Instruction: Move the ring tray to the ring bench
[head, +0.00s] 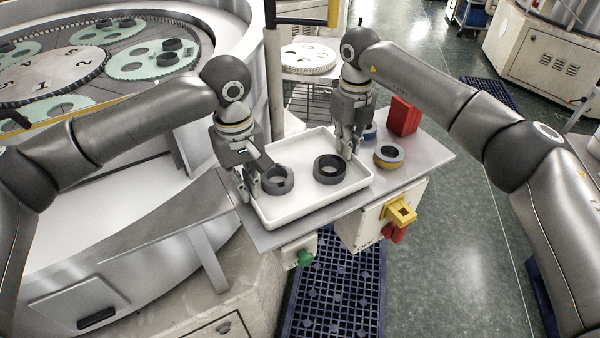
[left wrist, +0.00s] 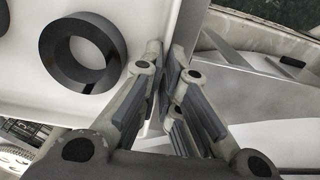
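The ring tray (head: 305,204) is a white, shallow, rectangular tray on a grey metal shelf beside the big lapping machine. Two dark rings lie in it, a left ring (head: 277,180) and a right ring (head: 330,169). The left ring also shows in the left wrist view (left wrist: 112,48). My left gripper (head: 248,190) is at the tray's left wall, its fingers close together on both sides of that wall (left wrist: 186,22). My right gripper (head: 347,150) is at the tray's far right wall, fingers close together over the rim; its tips are partly hidden.
On the shelf (head: 425,160) right of the tray are a yellow-and-grey ring (head: 389,157), a blue-and-grey ring (head: 370,131) and a red block (head: 404,116). A yellow switch (head: 398,211) and green knob (head: 305,258) stick out below. Green floor (head: 450,260) is open at right.

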